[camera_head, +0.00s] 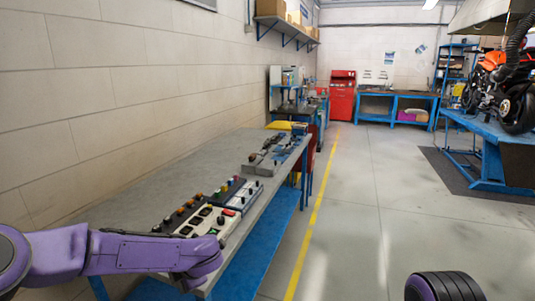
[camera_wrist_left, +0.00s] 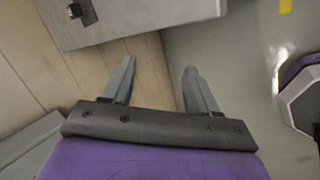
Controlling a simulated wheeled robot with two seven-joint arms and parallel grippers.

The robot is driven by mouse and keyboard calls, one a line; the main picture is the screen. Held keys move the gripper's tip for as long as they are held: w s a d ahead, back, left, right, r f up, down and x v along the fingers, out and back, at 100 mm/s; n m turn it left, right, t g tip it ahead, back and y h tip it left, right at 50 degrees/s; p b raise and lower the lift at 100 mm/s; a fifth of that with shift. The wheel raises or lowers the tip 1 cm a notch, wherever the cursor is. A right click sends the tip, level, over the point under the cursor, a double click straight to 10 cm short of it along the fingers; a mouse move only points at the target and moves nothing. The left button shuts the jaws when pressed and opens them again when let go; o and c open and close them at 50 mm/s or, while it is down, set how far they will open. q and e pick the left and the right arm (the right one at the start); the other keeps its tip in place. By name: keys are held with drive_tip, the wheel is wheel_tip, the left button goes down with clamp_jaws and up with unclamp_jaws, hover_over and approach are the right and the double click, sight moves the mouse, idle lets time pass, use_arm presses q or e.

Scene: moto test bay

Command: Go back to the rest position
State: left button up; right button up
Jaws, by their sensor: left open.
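My purple left arm (camera_head: 125,252) reaches in from the left in the head view, over the near end of the workbench. Its gripper is hidden there below the wrist. In the left wrist view my left gripper (camera_wrist_left: 158,84) is open, with its two grey fingers apart and nothing between them. My right gripper is in neither view.
A grey workbench (camera_head: 165,165) along the left wall carries panels with buttons and switches (camera_head: 210,213). A grey surface with a black knob (camera_wrist_left: 135,14) lies beyond my left fingers. Open floor (camera_head: 355,225) lies right of it; a motorcycle (camera_head: 497,72) stands on a blue lift (camera_head: 490,128).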

use_arm(q)
drive_tip(key=s+a+f+m+t+h, duration=0.1)
drive_tip(key=s+f+m+t+h, duration=0.1)
drive_tip(key=s+f+m, duration=1.4)
drive_tip(key=s+a+f+m+g, duration=0.1)
drive_tip(key=s+a+f, duration=0.1)
drive_tip(key=s, duration=0.5)
drive_tip(key=s+a+f+m+g, duration=0.1)
drive_tip(key=s+a+f, duration=0.1)
drive_tip(key=s, duration=0.5)
drive_tip(key=s+a+f+m+g, duration=0.1)
drive_tip(key=s+a+f, duration=0.1)
drive_tip(key=s+f, duration=0.2)
drive_tip(key=s, duration=0.3)
drive_tip(key=shift+s+f+m+h, duration=0.25)
drive_tip(key=shift+s+m+h, duration=0.05)
drive_tip(key=shift+s, duration=0.1)
